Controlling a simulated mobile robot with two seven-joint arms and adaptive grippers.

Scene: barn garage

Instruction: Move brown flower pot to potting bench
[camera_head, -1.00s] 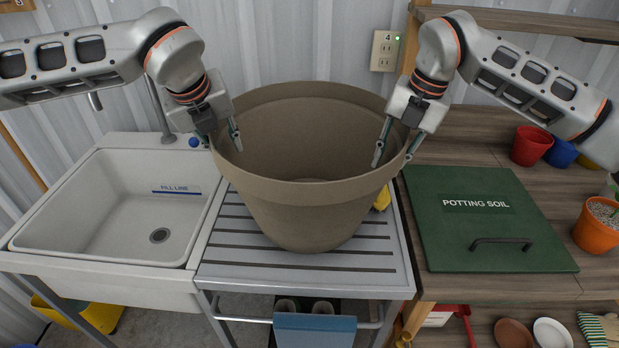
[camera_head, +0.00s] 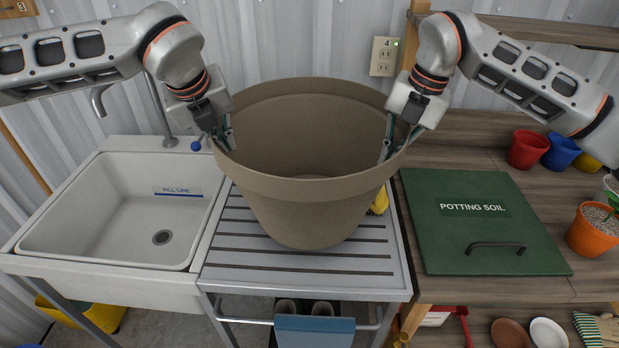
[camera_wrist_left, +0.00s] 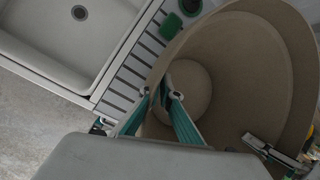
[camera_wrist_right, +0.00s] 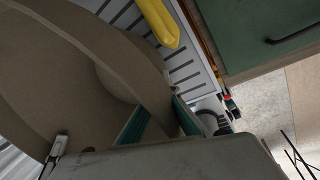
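The large brown flower pot (camera_head: 318,215) is upright at the slatted grey stand (camera_head: 240,262); I cannot tell whether its base touches the slats. My left gripper (camera_head: 221,143) has its fingers closed around the pot's left rim, one inside and one outside. The left wrist view shows these fingers (camera_wrist_left: 160,92) at the pot wall (camera_wrist_left: 235,60). My right gripper (camera_head: 396,148) clasps the right rim the same way; the right wrist view shows the pot wall (camera_wrist_right: 120,60) between its fingers (camera_wrist_right: 163,112). The wooden potting bench (camera_head: 500,158) is to the right.
A green potting soil lid (camera_head: 490,225) covers much of the bench top. Small red (camera_head: 527,149), blue (camera_head: 560,152) and orange (camera_head: 592,230) pots stand behind and right of it. A yellow object (camera_head: 380,202) lies beside the brown pot. A white sink (camera_head: 110,210) is at left.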

